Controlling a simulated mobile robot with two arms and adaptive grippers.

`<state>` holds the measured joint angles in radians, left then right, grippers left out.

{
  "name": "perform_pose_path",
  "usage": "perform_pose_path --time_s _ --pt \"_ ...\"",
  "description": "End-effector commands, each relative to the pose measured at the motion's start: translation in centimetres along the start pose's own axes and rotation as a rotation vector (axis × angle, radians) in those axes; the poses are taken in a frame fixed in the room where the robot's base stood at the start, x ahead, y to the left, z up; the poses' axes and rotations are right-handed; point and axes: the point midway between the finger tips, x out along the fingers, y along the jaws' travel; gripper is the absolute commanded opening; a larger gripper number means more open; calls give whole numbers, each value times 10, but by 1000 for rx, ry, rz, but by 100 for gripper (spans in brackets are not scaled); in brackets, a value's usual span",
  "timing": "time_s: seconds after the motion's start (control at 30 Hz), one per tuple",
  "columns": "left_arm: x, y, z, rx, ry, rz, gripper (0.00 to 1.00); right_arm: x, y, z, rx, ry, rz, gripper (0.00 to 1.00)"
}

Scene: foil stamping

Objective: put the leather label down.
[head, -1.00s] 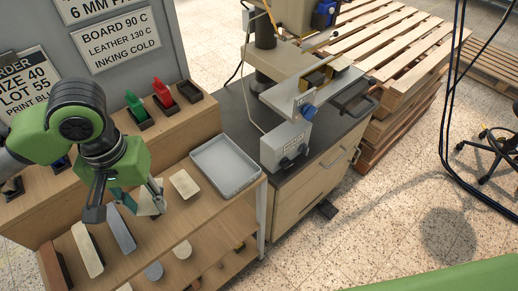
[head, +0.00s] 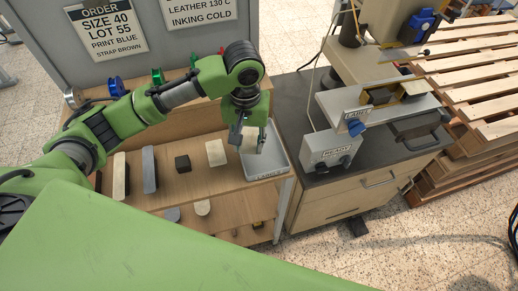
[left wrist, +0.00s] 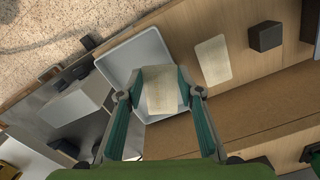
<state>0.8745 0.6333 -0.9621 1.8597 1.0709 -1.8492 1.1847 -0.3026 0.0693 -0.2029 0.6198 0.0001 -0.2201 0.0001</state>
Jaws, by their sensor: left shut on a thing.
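My left gripper (head: 247,140) is shut on a pale beige leather label (left wrist: 162,90), gripping it by two opposite edges. The label also shows between the fingers in the head view (head: 249,143). The gripper points down over the light grey tray (head: 268,168) at the right end of the wooden bench. In the left wrist view the tray (left wrist: 113,65) lies behind the label, which covers part of its floor. I cannot tell exactly how far the label is above the tray floor. My right gripper is not in view.
Left of the tray, a pale flat piece (head: 216,153), a dark block (head: 183,163) and several bars lie on the bench. A press (head: 350,110) stands on the dark-topped cabinet to the right. Order signs (head: 114,28) hang behind. Otherwise the tray looks empty.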

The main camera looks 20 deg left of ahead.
Motion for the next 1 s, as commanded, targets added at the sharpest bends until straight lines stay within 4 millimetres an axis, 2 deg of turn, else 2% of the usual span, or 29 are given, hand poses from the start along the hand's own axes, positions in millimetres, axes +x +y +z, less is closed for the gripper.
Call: perform_pose_path --time_s 0.03,0.17,0.47,0.63,1.0 --pt "10 5 -4 -1 -6 -4 26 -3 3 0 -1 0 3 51" --pt "29 17 -16 0 -3 -3 26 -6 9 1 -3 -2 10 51" --pt "50 28 -27 0 -3 -3 26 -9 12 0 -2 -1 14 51" --pt "72 26 -26 0 -2 -4 26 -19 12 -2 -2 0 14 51" --pt "80 26 -26 0 -3 -3 26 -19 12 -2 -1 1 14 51"
